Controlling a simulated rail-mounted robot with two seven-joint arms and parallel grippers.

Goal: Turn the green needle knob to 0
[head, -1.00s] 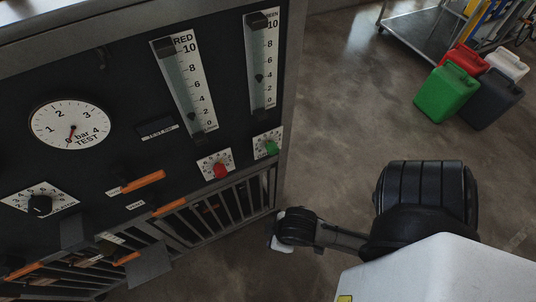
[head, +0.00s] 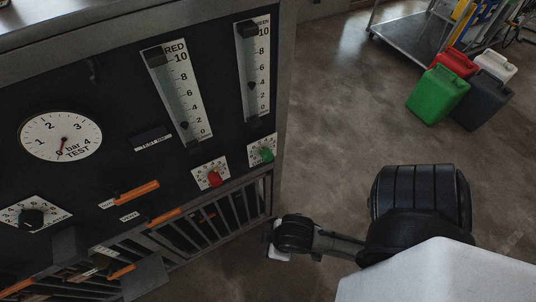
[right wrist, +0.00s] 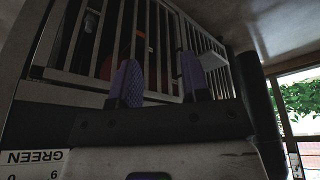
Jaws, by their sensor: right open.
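The green needle knob (head: 266,154) sits on a white dial plate at the lower right of the dark panel (head: 110,85) in the head view. Its pointer is too small to read. Above it, the float in the GREEN scale tube (head: 251,86) stands near 4. My right arm's wrist end is below and right of the knob, apart from it; its fingers are not clear there. In the right wrist view my right gripper (right wrist: 160,82) is open and empty, with purple fingertips in front of a barred grille. An upside-down GREEN label (right wrist: 35,158) shows at lower left; the knob is not visible there.
The red knob (head: 214,179) is left of the green one. A bar gauge (head: 60,136), a black selector knob (head: 31,218) and orange levers (head: 138,192) are further left. The grille (head: 225,215) lies below. Coloured canisters (head: 438,94) stand on open floor at right.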

